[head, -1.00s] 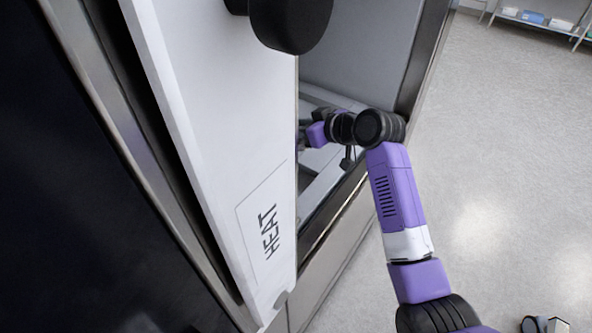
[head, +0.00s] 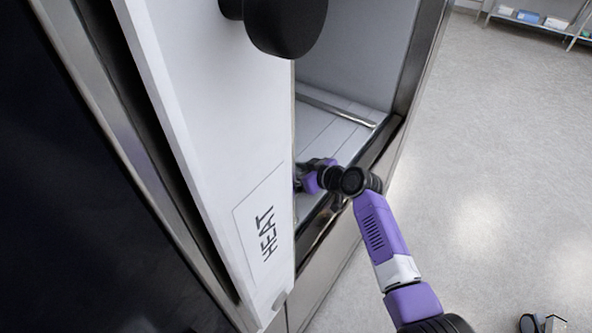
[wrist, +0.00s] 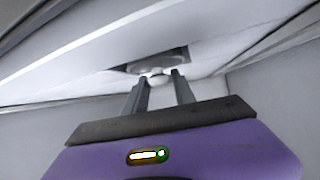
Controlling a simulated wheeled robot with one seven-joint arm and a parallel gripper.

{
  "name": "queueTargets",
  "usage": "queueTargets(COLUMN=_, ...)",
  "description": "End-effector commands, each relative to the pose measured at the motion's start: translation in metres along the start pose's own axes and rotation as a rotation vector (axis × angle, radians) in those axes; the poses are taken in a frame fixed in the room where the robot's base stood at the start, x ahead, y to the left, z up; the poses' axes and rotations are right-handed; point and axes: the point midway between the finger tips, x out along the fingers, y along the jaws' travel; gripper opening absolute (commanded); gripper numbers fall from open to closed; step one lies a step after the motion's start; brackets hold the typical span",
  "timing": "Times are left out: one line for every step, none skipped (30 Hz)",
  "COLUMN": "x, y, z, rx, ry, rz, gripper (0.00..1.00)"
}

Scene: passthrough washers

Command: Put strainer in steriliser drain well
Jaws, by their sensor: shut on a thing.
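In the wrist view, the fingers of my gripper (wrist: 159,82) are shut on the strainer (wrist: 157,67), a pale round piece with a small knob between the fingertips. Just around and behind it is a dark-edged recess (wrist: 131,68) in the pale floor, which looks like the drain well. The strainer is at this recess, but I cannot tell whether it sits inside or just above it. In the head view, my wrist reaches into the steriliser chamber (head: 330,125), and the white HEAT door panel (head: 200,130) hides the fingertips, strainer and well.
The door panel with its black knob (head: 285,25) stands close on the left of my arm. The chamber's metal front sill (head: 385,145) runs below my forearm. A metal rail (head: 335,108) lies at the back of the chamber floor. Open floor (head: 490,190) is on the right.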

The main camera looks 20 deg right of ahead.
Motion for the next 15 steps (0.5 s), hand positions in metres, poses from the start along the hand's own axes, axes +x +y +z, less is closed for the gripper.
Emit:
queueTargets(x=0.0002, y=0.0003, z=-0.0001, rx=0.0, ry=0.001, rz=0.0, gripper=0.0)
queueTargets(x=0.0003, y=0.0002, z=-0.0002, rx=0.0, ry=0.001, rz=0.0, gripper=0.0)
queueTargets(x=0.0002, y=0.0002, z=-0.0003, rx=0.0, ry=0.001, rz=0.0, gripper=0.0)
queueTargets(x=0.0001, y=0.0002, z=-0.0004, rx=0.0, ry=0.001, rz=0.0, gripper=0.0)
queueTargets(x=0.0001, y=0.0002, z=-0.0004, rx=0.0, ry=0.001, rz=0.0, gripper=0.0)
queueTargets(x=0.0001, y=0.0002, z=-0.0004, rx=0.0, ry=0.001, rz=0.0, gripper=0.0)
queueTargets(x=0.0002, y=0.0002, z=-0.0003, rx=0.0, ry=0.001, rz=0.0, gripper=0.0)
queueTargets(x=0.0005, y=0.0002, z=0.0003, rx=0.0, ry=0.001, rz=0.0, gripper=0.0)
queueTargets(x=0.0011, y=0.0002, z=0.0014, rx=0.0, ry=0.001, rz=0.0, gripper=0.0)
queueTargets(x=0.0016, y=0.0002, z=0.0023, rx=0.0, ry=0.001, rz=0.0, gripper=0.0)
queueTargets(x=0.0019, y=0.0002, z=0.0029, rx=0.0, ry=0.001, rz=0.0, gripper=0.0)
queueTargets(x=0.0013, y=0.0002, z=0.002, rx=0.0, ry=0.001, rz=0.0, gripper=0.37)
queueTargets(x=0.0012, y=0.0001, z=0.0018, rx=0.0, ry=0.0, rz=0.0, gripper=0.43)
queueTargets(x=0.0012, y=0.0001, z=0.0019, rx=0.0, ry=0.0, rz=0.0, gripper=0.49)
queueTargets(x=0.0012, y=0.0001, z=0.0019, rx=0.0, ry=0.0, rz=0.0, gripper=0.54)
